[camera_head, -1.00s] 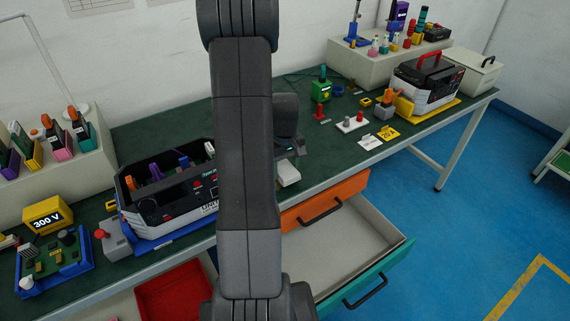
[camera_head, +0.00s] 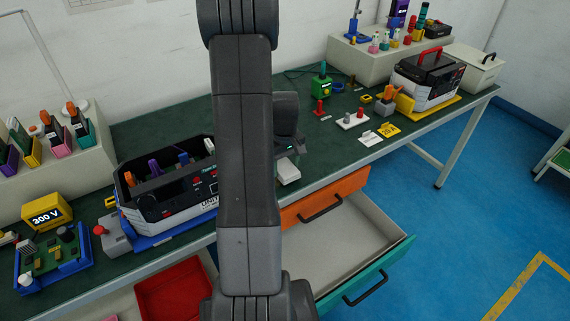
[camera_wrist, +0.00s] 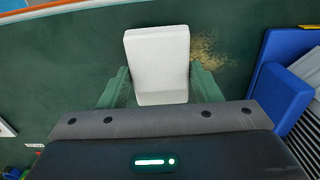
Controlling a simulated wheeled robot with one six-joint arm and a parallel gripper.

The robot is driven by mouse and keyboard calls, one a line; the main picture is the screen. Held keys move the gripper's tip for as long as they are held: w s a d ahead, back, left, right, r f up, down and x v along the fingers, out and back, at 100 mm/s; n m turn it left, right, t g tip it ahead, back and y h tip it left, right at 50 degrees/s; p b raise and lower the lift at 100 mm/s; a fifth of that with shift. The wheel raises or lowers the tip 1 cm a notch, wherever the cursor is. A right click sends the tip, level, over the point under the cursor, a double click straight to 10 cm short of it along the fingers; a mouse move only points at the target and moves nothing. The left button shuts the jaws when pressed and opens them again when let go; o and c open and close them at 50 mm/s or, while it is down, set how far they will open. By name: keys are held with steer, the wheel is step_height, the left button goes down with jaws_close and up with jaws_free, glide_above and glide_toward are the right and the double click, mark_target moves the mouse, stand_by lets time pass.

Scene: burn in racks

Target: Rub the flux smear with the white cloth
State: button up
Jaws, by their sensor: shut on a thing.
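The white cloth (camera_wrist: 158,62) is a pale block-like pad. It sits between the green fingers of my gripper (camera_wrist: 160,88) in the wrist view, and the gripper is shut on it. In the head view the white cloth (camera_head: 287,171) shows just right of my arm, near the front edge of the bench. The flux smear (camera_wrist: 212,48) is a tan, speckled patch on the green mat. In the wrist view it lies just right of the cloth, close to its edge. I cannot tell whether the cloth touches the mat. My arm hides the smear in the head view.
A blue base (camera_wrist: 278,95) stands right of the smear in the wrist view. A black and white unit (camera_head: 170,195) stands on the bench left of my arm. An open drawer (camera_head: 352,245) juts out below the bench front.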

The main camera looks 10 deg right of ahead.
steer(key=shift+f+b, duration=0.5)
steer(key=shift+f, duration=0.25)
